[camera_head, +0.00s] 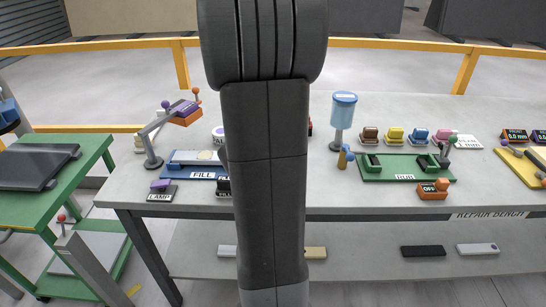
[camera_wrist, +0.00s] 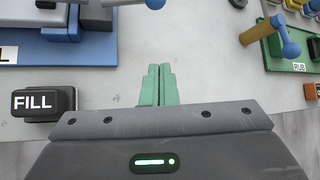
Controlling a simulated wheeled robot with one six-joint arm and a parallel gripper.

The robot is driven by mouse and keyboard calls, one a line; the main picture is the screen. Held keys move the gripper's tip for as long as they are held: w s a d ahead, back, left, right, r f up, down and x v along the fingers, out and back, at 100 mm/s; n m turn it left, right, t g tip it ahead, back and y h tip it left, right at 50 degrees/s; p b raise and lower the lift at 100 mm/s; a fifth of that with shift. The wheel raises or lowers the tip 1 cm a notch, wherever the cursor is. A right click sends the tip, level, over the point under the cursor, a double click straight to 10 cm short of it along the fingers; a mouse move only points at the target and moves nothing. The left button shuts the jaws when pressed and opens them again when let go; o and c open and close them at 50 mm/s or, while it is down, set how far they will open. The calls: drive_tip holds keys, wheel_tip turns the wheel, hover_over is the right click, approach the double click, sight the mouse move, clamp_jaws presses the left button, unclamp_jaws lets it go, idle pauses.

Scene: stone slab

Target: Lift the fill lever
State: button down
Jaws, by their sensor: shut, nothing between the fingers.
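In the wrist view, a black block with a FILL label (camera_wrist: 46,102) stands on the grey bench at left. In the head view the same block (camera_head: 224,188) is partly hidden by my arm. A blue base with a FILL label (camera_head: 202,175) lies behind and left of it. Its corner (camera_wrist: 92,45) shows in the wrist view. My gripper (camera_wrist: 159,72) has its green fingers together, empty, right of the black block and apart from it. In the head view my arm hides the gripper. I cannot tell which part is the lever.
A yellow lever with a blue knob (camera_wrist: 275,35) stands to the right, beside a green base (camera_wrist: 290,65). A blue container on a post (camera_head: 343,111) stands behind it. A lamp (camera_head: 153,140) stands at left. Bench surface (camera_wrist: 200,60) is bare around my fingers.

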drive_tip(key=b+x, duration=0.3)
drive_tip(key=x, duration=0.7)
drive_tip(key=shift+s, duration=0.1)
drive_tip(key=shift+w+a+r+p, duration=0.15)
drive_tip(key=shift+w+r+p, duration=0.15)
drive_tip(key=shift+r+p, duration=0.25)
drive_tip(key=shift+w+a+r+p, duration=0.15)
drive_tip(key=shift+w+r+p, duration=0.2)
drive_tip(key=shift+p, duration=0.25)
drive_tip(key=shift+a+r+p, duration=0.15)
drive_tip(key=shift+r+p, duration=0.15)
drive_tip(key=shift+r, duration=0.1)
drive_tip(key=shift+w+a+r+p, duration=0.2)
drive_tip(key=shift+w+r+p, duration=0.15)
drive_tip(key=shift+w, duration=0.05)
drive_tip(key=shift+a+r+h+p, duration=0.1)
drive_tip(key=shift+r+h+p, duration=0.2)
drive_tip(key=shift+p, duration=0.15)
